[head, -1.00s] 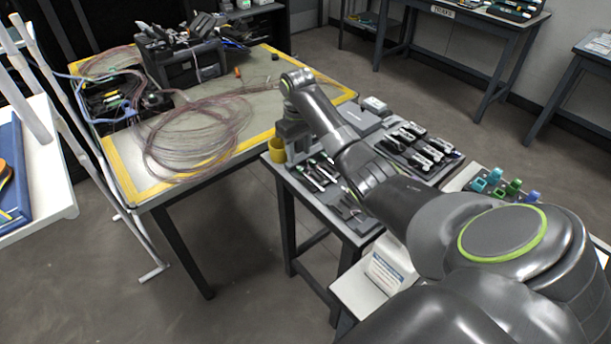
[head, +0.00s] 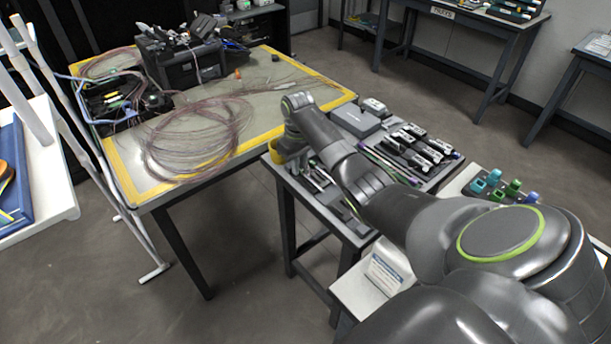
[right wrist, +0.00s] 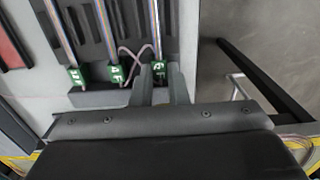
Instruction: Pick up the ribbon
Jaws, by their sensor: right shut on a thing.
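In the right wrist view, several striped ribbons run down a grey tray (right wrist: 133,40), with green lettered tags at their near ends. My right gripper (right wrist: 160,72) is shut on the near end of the rightmost ribbon (right wrist: 153,22), with its fingers either side of that ribbon's green tag. Two other tagged ribbons (right wrist: 66,32) (right wrist: 107,32) lie to the left, apart from the fingers. In the head view my right gripper (head: 291,158) points down at the left end of the small table, its fingertips hard to make out. My left gripper is out of view.
The small table (head: 345,238) also holds a grey box (head: 355,119) and rows of black and white tools (head: 420,145). The yellow-edged table (head: 265,97) carries coiled fibre (head: 195,140) and a black case (head: 180,65).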

